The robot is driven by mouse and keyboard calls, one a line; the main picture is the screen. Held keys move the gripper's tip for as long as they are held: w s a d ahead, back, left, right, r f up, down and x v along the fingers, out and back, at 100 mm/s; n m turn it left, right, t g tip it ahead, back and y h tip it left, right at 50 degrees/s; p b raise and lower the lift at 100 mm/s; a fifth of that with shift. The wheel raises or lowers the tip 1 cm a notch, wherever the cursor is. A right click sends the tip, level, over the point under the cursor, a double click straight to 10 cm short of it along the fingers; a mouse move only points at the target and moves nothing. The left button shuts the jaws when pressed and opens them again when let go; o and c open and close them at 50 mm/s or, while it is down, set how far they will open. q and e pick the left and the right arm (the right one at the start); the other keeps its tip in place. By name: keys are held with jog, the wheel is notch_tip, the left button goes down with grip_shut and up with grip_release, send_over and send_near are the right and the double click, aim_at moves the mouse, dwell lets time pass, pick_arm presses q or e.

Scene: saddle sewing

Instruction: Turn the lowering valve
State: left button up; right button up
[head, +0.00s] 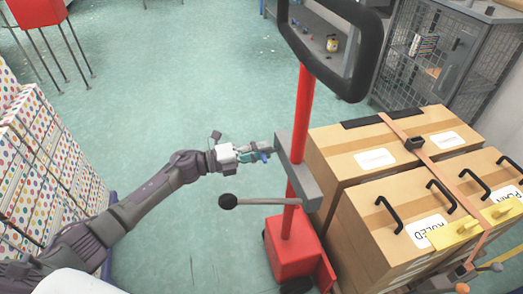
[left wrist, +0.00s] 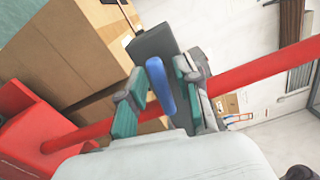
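The lowering valve appears as a small blue handle (left wrist: 161,86) beside a grey block (head: 297,170) on the red post (head: 301,118). In the head view the blue piece (head: 264,156) shows at the tip of my left gripper (head: 254,152), at the block's left side. In the left wrist view my left gripper (left wrist: 160,92) has its teal-padded fingers apart, one on each side of the blue handle. A small gap seems to show near the right finger; contact with the left finger is unclear. My right gripper is not in view.
A lever with a black knob (head: 228,201) sticks out left below my gripper. A black loop handle (head: 350,85) tops the post. Strapped cardboard boxes (head: 384,215) stand right of it. Dotted boxes (head: 40,150) stand at left. The green floor (head: 180,80) behind is mostly clear.

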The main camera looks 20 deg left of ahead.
pick_arm(q)
jog(key=shift+s, duration=0.1)
jog(key=v, duration=1.2)
jog(key=shift+d, duration=0.1)
